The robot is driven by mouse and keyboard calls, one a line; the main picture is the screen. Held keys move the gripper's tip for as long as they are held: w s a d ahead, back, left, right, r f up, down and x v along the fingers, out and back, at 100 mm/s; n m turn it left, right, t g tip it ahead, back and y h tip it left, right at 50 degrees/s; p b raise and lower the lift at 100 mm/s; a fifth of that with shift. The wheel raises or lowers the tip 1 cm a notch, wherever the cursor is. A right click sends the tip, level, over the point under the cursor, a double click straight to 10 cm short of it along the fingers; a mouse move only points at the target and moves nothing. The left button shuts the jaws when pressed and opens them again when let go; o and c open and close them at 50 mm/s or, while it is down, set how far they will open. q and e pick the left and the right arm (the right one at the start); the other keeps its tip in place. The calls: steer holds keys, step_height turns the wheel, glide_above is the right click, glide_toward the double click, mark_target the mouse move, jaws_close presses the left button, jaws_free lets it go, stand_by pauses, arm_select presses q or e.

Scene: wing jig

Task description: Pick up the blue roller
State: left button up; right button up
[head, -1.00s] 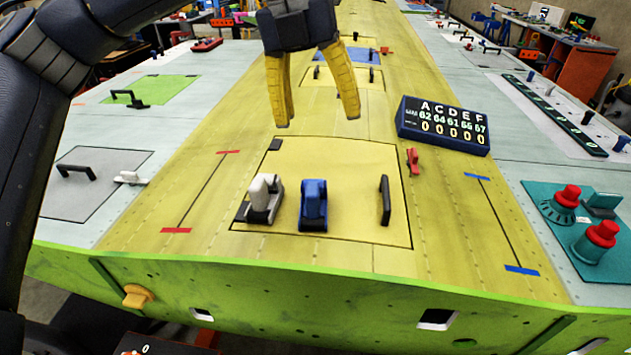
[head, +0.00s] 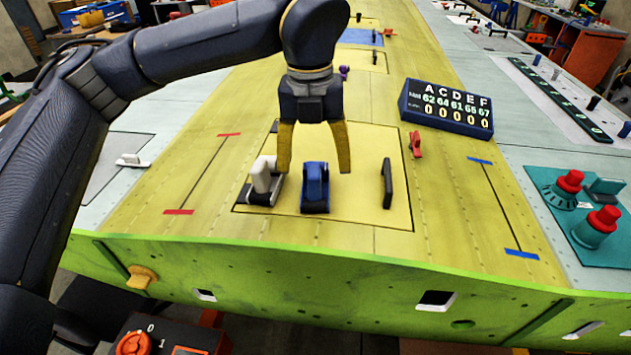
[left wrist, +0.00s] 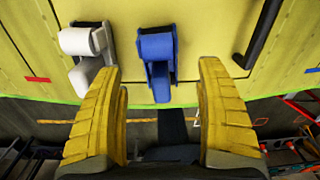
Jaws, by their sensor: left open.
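The blue roller (head: 315,187) stands on a yellow panel of the wing, near its front edge. It also shows in the left wrist view (left wrist: 157,62), ahead of the fingers and between their lines. My left gripper (head: 314,168) has yellow fingers, points down and is open and empty. In the head view its fingers straddle the roller's upper part, one to each side; I cannot tell how far above it they are. My right gripper is not in view.
A white roller (head: 263,182) stands close to the left of the blue one. A black handle (head: 387,183) is on the panel to the right. A red clip (head: 415,144) and a dark number display (head: 446,107) lie farther right. The green front edge (head: 300,262) is close.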

arm_select(q)
steer(key=shift+d+f, duration=0.1)
steer(key=shift+f, duration=3)
steer(key=shift+c, duration=0.3)
steer(key=c, duration=1.4)
steer(key=shift+o, duration=0.2)
steer(key=shift+r, duration=0.1)
step_height(320, 180, up, 20)
steer(key=shift+f, duration=0.1)
